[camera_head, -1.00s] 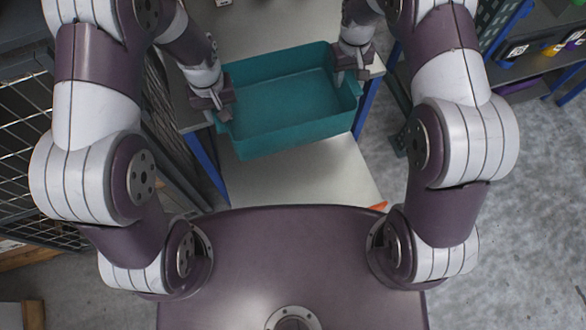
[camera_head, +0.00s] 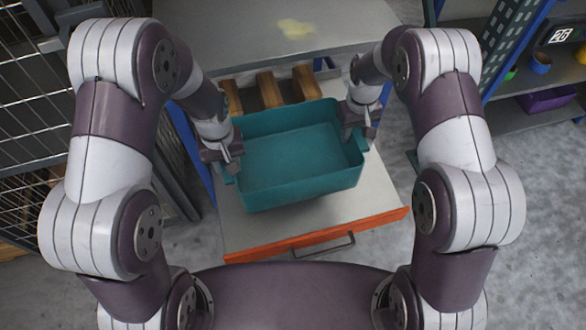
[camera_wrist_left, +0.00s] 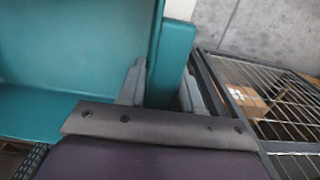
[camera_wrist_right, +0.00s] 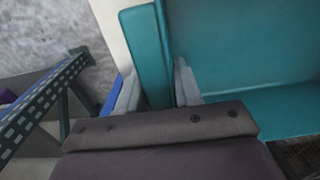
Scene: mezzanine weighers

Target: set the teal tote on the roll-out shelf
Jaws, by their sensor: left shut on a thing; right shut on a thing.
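The teal tote (camera_head: 290,196) is an open, empty box held between my two grippers in the head view. My left gripper (camera_head: 228,165) is shut on its left end wall, which also shows in the left wrist view (camera_wrist_left: 172,60). My right gripper (camera_head: 360,130) is shut on its right end wall, seen in the right wrist view (camera_wrist_right: 150,60). The tote is over the pale roll-out shelf (camera_head: 378,190), which is pulled out and has an orange front edge with a dark handle. I cannot tell whether the tote touches the shelf.
Several wooden blocks (camera_head: 268,90) lie behind the tote, under the grey worktop (camera_head: 260,35) with a yellow smear. A wire cage (camera_head: 30,100) stands at left.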

